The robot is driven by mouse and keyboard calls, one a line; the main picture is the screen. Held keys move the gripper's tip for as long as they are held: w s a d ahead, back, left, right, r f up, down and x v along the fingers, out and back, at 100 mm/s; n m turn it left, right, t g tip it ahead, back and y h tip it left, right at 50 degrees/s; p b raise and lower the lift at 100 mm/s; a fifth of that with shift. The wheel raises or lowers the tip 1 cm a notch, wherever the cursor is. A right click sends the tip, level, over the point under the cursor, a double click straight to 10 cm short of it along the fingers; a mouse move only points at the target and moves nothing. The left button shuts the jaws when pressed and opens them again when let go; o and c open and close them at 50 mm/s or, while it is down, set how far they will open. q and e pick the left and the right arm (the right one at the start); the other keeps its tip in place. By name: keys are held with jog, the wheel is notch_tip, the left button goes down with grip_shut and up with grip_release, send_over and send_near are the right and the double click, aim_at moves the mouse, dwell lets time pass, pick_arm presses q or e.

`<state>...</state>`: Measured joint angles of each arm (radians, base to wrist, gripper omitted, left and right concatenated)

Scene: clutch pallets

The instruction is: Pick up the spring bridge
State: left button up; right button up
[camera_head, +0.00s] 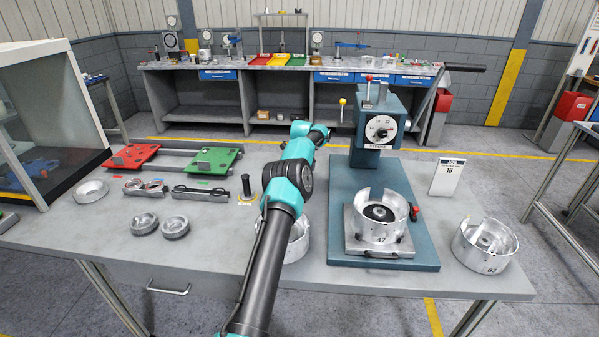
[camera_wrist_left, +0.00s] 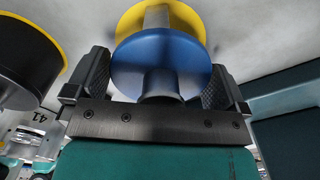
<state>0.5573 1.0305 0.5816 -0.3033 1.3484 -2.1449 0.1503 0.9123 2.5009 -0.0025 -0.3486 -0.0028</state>
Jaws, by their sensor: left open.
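In the left wrist view, a piece with a blue disc (camera_wrist_left: 160,62), a yellow flange (camera_wrist_left: 135,20) and a dark neck stands between the two fingers of my left gripper (camera_wrist_left: 157,78). I take it to be the spring bridge, but cannot be sure. The fingers are open, one on each side of it, and I cannot tell whether they touch it. In the head view my left arm (camera_head: 282,195) reaches over the table and hides its gripper and this piece. My right gripper is not in view.
A black post on a yellow base (camera_head: 247,188) stands left of my arm; a similar one (camera_wrist_left: 25,65) is close by the left finger. A teal press (camera_head: 375,130) with a metal drum (camera_head: 362,222) stands to the right. Another drum (camera_head: 467,250) is at the right edge.

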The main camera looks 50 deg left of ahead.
pick_arm(q)
jog(key=shift+c, duration=0.2)
jog(key=c, duration=0.8)
jog(key=shift+r, duration=0.15)
jog(key=shift+r, duration=3.4)
jog(key=shift+s, duration=0.1)
jog(key=shift+s+d, duration=0.25)
jog(key=shift+d, duration=0.05)
jog(key=s+d, duration=1.1)
jog(key=s, duration=0.1)
jog(key=shift+s+d, duration=0.2)
jog(key=shift+s, duration=0.2)
jog(key=shift+w, duration=0.1)
